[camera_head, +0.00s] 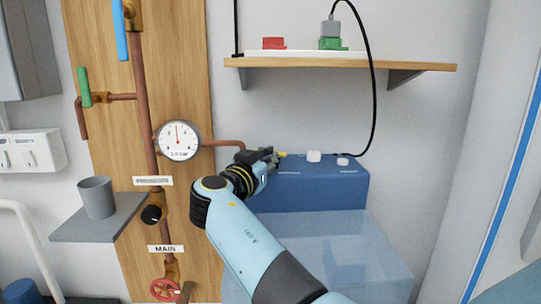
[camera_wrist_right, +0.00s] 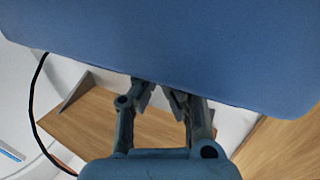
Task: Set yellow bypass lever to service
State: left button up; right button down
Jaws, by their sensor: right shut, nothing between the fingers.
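A small yellow piece (camera_head: 282,154), which may be the bypass lever, shows at the top left edge of the blue box (camera_head: 320,182). My right gripper (camera_head: 270,156) is right beside it at the box's upper left corner, and partly covers that area. Whether they touch I cannot tell. In the right wrist view my right gripper (camera_wrist_right: 158,88) has its fingertips close together, with nothing between them, against the blue box's face (camera_wrist_right: 200,45). No lever shows in that view. My left gripper is not in view.
A wooden shelf (camera_head: 410,66) hangs above the blue box, with a black cable (camera_head: 372,90) looping down to it. A gauge (camera_head: 178,140) and copper pipes are on the wooden panel at left. A grey cup (camera_head: 96,197) stands on a small grey shelf (camera_head: 85,231).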

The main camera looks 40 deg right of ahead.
jog(key=shift+s+d+n+t+y, duration=0.15)
jog(key=shift+n+t+y, duration=0.2)
jog(key=shift+t, duration=0.25)
jog(key=shift+d+n+t+y, duration=0.15)
jog(key=shift+n+t+y, duration=0.2)
jog(key=shift+n+t, duration=0.15)
jog(key=shift+d+n+t+y+b, duration=0.35)
jog(key=shift+n+t+y, duration=0.35)
jog(key=shift+t+y, duration=0.1)
jog(key=shift+d+n+t+y+b, duration=0.3)
jog(key=shift+d+n+t+y, duration=0.05)
jog(key=shift+n+t+y, duration=0.4)
jog(key=shift+w+d+b, duration=0.25)
jog(key=shift+d+b, duration=0.05)
jog(key=shift+b, duration=0.3)
